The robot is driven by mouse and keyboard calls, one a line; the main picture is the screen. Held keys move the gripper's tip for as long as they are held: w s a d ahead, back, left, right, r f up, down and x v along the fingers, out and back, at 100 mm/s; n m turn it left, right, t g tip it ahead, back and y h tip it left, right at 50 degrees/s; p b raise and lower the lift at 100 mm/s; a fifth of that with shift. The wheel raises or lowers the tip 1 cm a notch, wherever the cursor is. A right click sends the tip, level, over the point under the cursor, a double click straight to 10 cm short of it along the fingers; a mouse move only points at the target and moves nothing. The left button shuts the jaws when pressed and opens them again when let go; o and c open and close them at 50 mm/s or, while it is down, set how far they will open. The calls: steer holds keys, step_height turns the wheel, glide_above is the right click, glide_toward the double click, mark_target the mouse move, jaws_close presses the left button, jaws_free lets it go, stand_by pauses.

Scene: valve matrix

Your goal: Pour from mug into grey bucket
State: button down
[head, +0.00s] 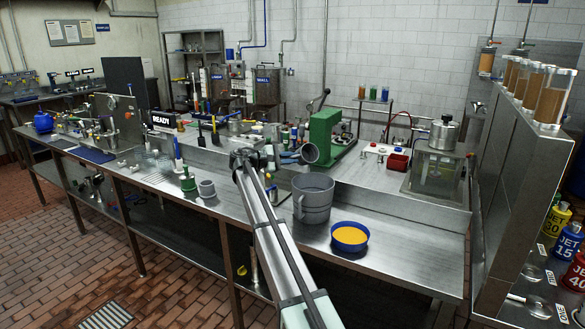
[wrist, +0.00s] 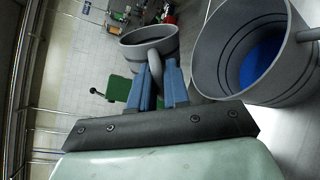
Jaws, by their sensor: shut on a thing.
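The grey mug (head: 310,153) is in my gripper (head: 292,158), above and behind the grey bucket (head: 314,200) in the head view. The bucket (wrist: 212,58) is close on the right there, with blue showing low inside. It stands on the steel bench. I see no stream, and I cannot tell what the mug holds.
A blue bowl of orange contents (head: 350,238) stands right of the bucket, near the bench front. A green machine (head: 325,138) is behind the mug. A small grey cup (head: 207,188) and a green bottle (head: 187,181) stand left. The bench (head: 400,225) is clear right of the bowl.

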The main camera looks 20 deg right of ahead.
steer(key=shift+s+n, duration=0.2)
steer(key=shift+n, duration=0.2)
steer(key=n, duration=0.4)
steer(key=shift+f+n+h, duration=0.1)
steer(key=shift+n+h, duration=0.2)
steer(key=shift+h, duration=0.1)
steer(key=n, duration=0.3)
steer(key=f+n, duration=0.1)
steer(key=n, duration=0.1)
steer(key=shift+s+d+g+h, duration=0.15)
steer(key=shift+s+g+h, duration=0.15)
steer(key=shift+s+h, duration=0.1)
